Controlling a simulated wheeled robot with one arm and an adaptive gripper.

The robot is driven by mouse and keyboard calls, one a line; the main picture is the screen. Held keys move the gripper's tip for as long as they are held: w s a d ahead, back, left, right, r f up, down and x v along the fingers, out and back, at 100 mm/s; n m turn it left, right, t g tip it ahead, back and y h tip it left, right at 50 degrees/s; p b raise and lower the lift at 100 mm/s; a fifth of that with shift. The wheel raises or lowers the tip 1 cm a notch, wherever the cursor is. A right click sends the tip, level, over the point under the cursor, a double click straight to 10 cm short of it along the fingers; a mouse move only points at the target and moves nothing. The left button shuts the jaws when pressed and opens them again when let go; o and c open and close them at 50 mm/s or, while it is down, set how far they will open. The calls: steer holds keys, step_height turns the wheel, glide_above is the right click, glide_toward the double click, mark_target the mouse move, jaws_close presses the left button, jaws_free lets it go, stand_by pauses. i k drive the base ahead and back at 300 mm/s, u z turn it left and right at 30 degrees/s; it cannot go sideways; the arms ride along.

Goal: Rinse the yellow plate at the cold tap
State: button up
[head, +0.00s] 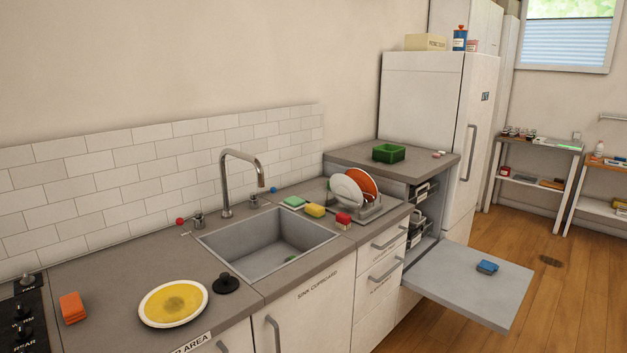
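The yellow plate (173,302), yellow in the middle with a pale rim, lies flat on the counter left of the sink (228,256). A tall curved metal tap (225,190) stands behind the sink, its spout over the basin. A small tap handle with a blue knob (273,190) is right of the spout; one with a red knob (180,221) is at its left. The basin looks empty except for a small green thing (292,258) on its floor. My gripper is not in view.
A black knobbed disc (226,284) lies between plate and sink. Sponges (315,211) and a dish rack (376,212) with plates stand right of the sink. A lowered door flap (455,290) juts out at right.

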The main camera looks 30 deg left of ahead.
mark_target(273, 189)
steer(key=z, duration=0.05)
steer(key=i, duration=1.75)
steer(key=u, duration=0.8)
steer(key=i, duration=1.1)
steer(key=u, duration=1.6)
steer(key=i, duration=0.65)
steer(key=u, duration=0.45)
